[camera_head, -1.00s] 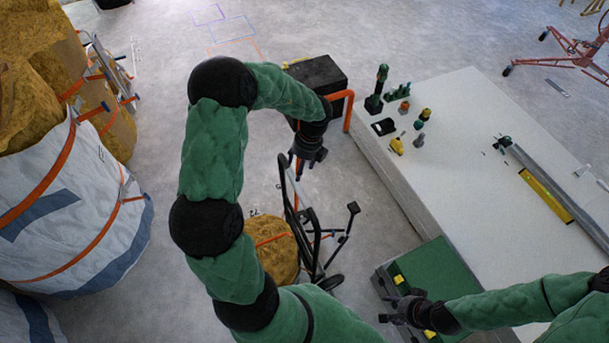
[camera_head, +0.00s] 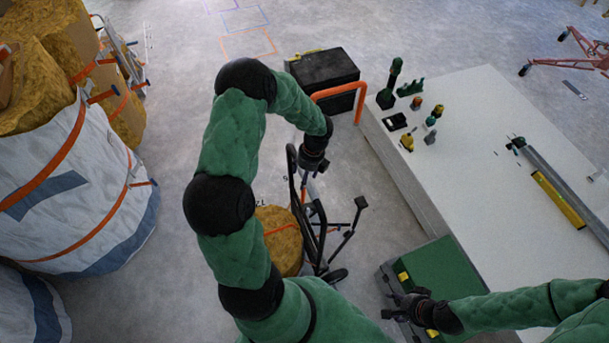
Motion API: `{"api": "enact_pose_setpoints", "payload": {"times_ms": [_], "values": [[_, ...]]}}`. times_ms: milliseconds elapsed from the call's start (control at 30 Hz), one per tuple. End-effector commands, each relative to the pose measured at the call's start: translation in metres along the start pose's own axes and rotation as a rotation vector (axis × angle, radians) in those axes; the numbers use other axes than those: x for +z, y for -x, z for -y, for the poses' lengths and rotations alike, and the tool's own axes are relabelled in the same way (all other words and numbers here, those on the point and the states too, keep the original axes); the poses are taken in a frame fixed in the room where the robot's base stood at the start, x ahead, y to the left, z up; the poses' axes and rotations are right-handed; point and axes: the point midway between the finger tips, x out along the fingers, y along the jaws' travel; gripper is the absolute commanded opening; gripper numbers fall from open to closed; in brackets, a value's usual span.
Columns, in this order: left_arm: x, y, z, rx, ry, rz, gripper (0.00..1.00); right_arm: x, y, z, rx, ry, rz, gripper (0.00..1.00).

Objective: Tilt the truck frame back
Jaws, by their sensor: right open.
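The hand truck's black tubular frame (camera_head: 293,190) stands on the floor in the middle of the view, with wheels near its lower end. A tan, strapped bundle (camera_head: 280,240) is beside it, partly hidden by my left arm. My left gripper (camera_head: 309,174) is at the upper part of the frame. Its fingers are small and dark against the tubes, so I cannot tell whether they grip it. My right gripper (camera_head: 393,308) is open and empty, over the near edge of the green-topped case (camera_head: 440,270).
A pale table (camera_head: 480,140) with small tools and a yellow level (camera_head: 560,200) fills the right. A black box (camera_head: 325,68) and orange rail (camera_head: 362,95) stand behind the truck. Large white bags (camera_head: 85,215) line the left. Floor between bags and truck is clear.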

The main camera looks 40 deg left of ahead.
Motion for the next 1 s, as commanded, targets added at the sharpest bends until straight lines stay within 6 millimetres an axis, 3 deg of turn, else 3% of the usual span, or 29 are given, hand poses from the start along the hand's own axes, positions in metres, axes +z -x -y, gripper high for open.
{"api": "enact_pose_setpoints", "payload": {"times_ms": [233, 400, 467, 700, 1000], "values": [[0.0, 0.0, 0.0, 0.0, 0.0, 0.0, 0.62, 0.0, 0.0, 0.0, 0.0, 0.0, 0.0, 0.52], [0.0, 0.0, 0.0, 0.0, -0.001, 0.0, 0.14, 0.0, 0.0, 0.0, 0.0, 0.0, 0.0, 0.52], [0.0, 0.0, 0.0, 0.0, -0.001, 0.0, 0.0, 0.0, 0.0, 0.0, 0.0, 0.0, 0.0, 0.52], [0.001, 0.002, 0.007, 0.008, -0.002, 0.0, 0.0, 0.0, 0.002, 0.001, 0.0, 0.0, 0.0, 0.52], [0.008, 0.015, 0.056, 0.054, -0.003, 0.006, 0.0, 0.0, 0.011, 0.004, 0.0, 0.0, 0.0, 0.52]]}}
